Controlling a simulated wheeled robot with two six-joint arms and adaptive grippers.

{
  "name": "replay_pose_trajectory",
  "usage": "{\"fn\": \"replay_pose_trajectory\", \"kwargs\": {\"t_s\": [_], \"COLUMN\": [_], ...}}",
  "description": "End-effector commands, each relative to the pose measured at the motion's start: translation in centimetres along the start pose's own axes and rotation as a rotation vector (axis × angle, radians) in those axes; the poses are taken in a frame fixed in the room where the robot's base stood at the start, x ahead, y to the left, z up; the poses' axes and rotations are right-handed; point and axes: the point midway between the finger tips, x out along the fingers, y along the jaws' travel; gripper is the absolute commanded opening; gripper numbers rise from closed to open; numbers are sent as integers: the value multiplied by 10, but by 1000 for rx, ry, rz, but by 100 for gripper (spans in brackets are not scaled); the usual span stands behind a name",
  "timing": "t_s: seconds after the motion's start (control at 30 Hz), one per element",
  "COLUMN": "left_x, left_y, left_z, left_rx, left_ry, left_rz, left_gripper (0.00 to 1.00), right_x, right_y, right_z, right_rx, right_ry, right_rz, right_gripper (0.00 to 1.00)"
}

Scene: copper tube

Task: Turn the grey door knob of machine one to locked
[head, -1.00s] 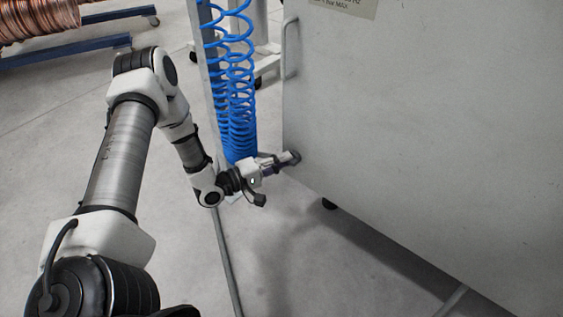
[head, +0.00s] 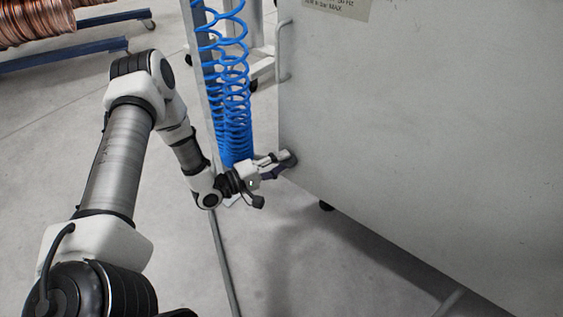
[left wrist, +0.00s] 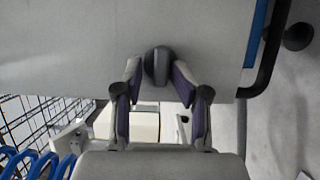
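The grey door knob (left wrist: 158,66) is a dark, rounded knob with a raised bar, on the pale face of the machine (left wrist: 90,50). In the head view the knob (head: 291,159) shows at the lower left edge of the machine's panel (head: 420,130). My left gripper (left wrist: 157,72) is open, with one finger on each side of the knob. There is a gap at the left finger; whether the right finger touches the knob is unclear. In the head view my left gripper (head: 276,163) reaches the knob from the left. My right gripper is not in view.
A blue coiled hose (head: 235,110) hangs beside a grey post (head: 197,80), close behind my left gripper. A handle (head: 286,50) sits on the panel's left edge. Copper coils (head: 35,22) rest on a blue frame at the far left. The floor before the machine is clear.

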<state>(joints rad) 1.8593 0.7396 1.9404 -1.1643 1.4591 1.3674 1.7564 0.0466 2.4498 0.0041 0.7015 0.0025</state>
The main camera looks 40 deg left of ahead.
Motion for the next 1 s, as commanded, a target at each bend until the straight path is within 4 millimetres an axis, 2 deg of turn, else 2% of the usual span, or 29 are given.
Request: {"fn": "replay_pose_trajectory", "kwargs": {"t_s": [0.17,0.27,0.5,0.7,0.87,1.0], "left_x": [-4,-16,-69,-102,-116,-119], "left_y": [-1,-1,0,1,0,0], "left_z": [-1,-2,-2,-3,-1,0], "left_rx": [-2,-3,-4,-3,-2,0], "left_ry": [3,6,9,7,3,-1], "left_rz": [-2,-2,3,4,2,1], "left_gripper": [40,40,40,40,40,40], "right_x": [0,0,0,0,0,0], "right_y": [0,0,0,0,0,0], "right_z": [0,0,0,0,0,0], "right_rx": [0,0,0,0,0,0], "right_ry": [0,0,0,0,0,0], "right_rz": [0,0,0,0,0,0], "right_gripper": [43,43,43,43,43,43]}}
